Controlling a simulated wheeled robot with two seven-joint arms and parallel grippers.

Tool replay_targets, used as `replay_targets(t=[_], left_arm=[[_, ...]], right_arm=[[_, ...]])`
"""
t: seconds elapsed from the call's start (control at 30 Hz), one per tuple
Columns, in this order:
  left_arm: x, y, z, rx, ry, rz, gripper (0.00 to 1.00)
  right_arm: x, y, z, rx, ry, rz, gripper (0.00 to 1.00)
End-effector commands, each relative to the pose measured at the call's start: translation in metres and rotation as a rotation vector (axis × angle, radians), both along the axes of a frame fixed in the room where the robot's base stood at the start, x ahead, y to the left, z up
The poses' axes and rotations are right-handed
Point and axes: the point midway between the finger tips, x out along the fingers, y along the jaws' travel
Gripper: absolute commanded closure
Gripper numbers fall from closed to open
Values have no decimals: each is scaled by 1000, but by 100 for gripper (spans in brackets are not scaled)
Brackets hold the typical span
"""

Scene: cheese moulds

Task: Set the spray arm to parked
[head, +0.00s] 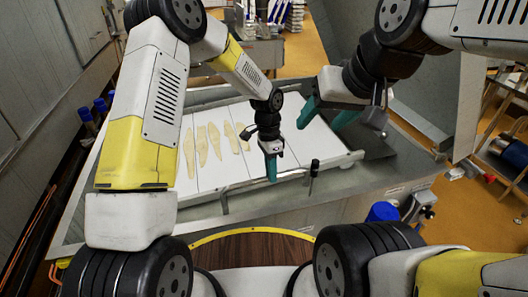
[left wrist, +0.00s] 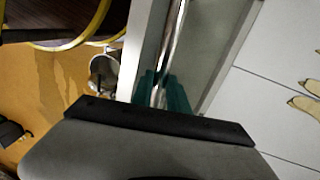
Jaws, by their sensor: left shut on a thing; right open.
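The spray arm looks like a thin metal rod (head: 243,184) running along the near edge of the white board in the head view. An upright black-tipped handle (head: 314,168) stands near its right end. My left gripper (head: 271,170) points down at the rod, left of the handle. In the left wrist view a shiny rod (left wrist: 172,42) passes between the teal fingers of my left gripper (left wrist: 163,92), which is shut on it. My right gripper (head: 325,117) is open and empty, above the right part of the board; its teal fingers are wide apart.
Several pale flat pieces (head: 202,145) lie on the white board (head: 284,133) inside a grey basin (head: 385,172). A blue-capped object (head: 382,212) is at the near right. A round brown top with a yellow rim (head: 252,250) lies in front. Blue-topped items (head: 88,115) stand at left.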

Motion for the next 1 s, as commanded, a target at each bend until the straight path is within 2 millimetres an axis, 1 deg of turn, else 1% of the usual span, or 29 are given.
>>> replay_targets(t=[0.23, 0.73, 0.77, 0.83, 0.87, 1.0], left_arm=[[-11, -3, 1, 0, 0, -68, 100], [-15, -4, 1, 1, 3, -85, 100], [-15, -4, 1, 1, 3, -85, 74], [-15, -4, 1, 1, 3, -84, 61], [-15, -4, 0, 1, 3, -84, 59], [-14, -3, 0, 0, 2, -82, 59]], right_arm=[[0, 0, 0, 0, 0, 0, 41], [0, 0, 0, 0, 0, 0, 41], [0, 0, 0, 0, 0, 0, 41], [0, 0, 0, 0, 0, 0, 41], [0, 0, 0, 0, 0, 0, 41], [0, 0, 0, 0, 0, 0, 41]])
